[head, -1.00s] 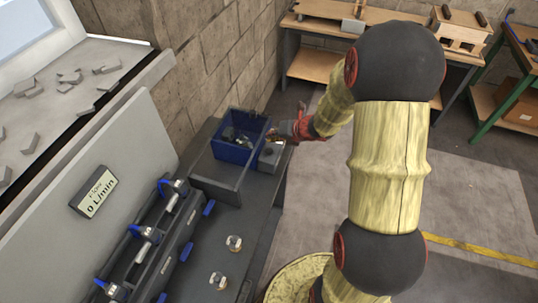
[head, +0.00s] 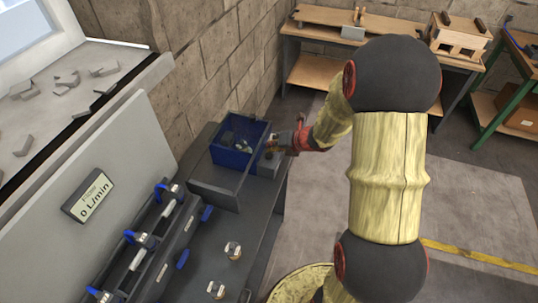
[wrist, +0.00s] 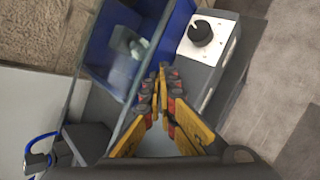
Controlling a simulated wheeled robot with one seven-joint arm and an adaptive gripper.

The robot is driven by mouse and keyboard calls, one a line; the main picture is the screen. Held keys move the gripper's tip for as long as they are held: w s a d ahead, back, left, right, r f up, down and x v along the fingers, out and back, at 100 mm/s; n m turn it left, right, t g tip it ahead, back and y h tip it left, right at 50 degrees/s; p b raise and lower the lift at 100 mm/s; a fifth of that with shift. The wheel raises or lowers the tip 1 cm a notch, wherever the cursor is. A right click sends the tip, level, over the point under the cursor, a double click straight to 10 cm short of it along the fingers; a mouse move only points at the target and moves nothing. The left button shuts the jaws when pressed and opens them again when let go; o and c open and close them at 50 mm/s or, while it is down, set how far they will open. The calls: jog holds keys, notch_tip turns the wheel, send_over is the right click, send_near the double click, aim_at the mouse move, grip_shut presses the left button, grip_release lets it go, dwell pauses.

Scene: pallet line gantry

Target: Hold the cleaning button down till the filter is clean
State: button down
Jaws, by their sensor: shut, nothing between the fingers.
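A dark round button (wrist: 200,33) sits on a white plate on top of a grey box (wrist: 191,72) in the wrist view. The box also shows in the head view (head: 266,166), at the right side of the blue bin. My gripper (wrist: 160,78) is shut and empty. In the wrist view its fingertips lie left of and below the button, between the bin and the box, apart from the button. In the head view my gripper (head: 276,143) is above the far end of the box and hides part of it. I cannot make out the filter.
The blue bin (head: 229,157) holds small grey pieces. Blue-handled valves (head: 140,239) line the bench. Two small fittings (head: 232,250) stand on the bench. The floor to the right is open.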

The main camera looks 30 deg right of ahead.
jog(key=shift+f, duration=0.2)
dwell(0.6)
jog(key=shift+f+b, duration=0.2)
jog(key=shift+b, duration=0.1)
jog(key=shift+f+b, duration=0.4)
jog(key=shift+f, duration=0.25)
dwell(1.6)
jog(key=shift+r, duration=0.2)
dwell(3.3)
jog(key=shift+r+p, duration=0.85)
jog(key=shift+p, duration=0.1)
jog(key=shift+r, duration=0.1)
notch_tip(320, 180, up, 5)
jog(key=p, duration=0.4)
jog(key=shift+p, duration=0.35)
